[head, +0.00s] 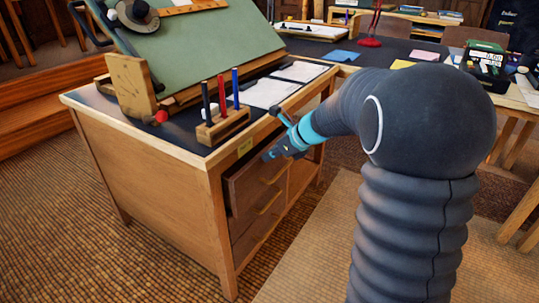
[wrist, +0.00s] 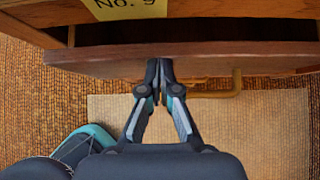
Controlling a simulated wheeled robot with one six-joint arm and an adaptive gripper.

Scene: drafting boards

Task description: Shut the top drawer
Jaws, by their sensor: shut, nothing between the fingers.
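The top drawer (head: 245,187) of the wooden desk (head: 160,185) stands partly open in the head view, with a dark gap above its front. In the wrist view the drawer's front edge (wrist: 220,59) runs across the top, below the dark opening, and its brass handle (wrist: 222,90) shows right of the fingers. My gripper (head: 272,154) is shut and empty. Its fingertips (wrist: 159,65) are at the drawer front, left of the handle; whether they touch it I cannot tell. A yellow label (wrist: 125,8) reading "No. 9" is on the desk above the drawer.
A lower drawer (head: 252,228) below appears closed. A pale mat (head: 318,245) covers clear floor before the desk.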

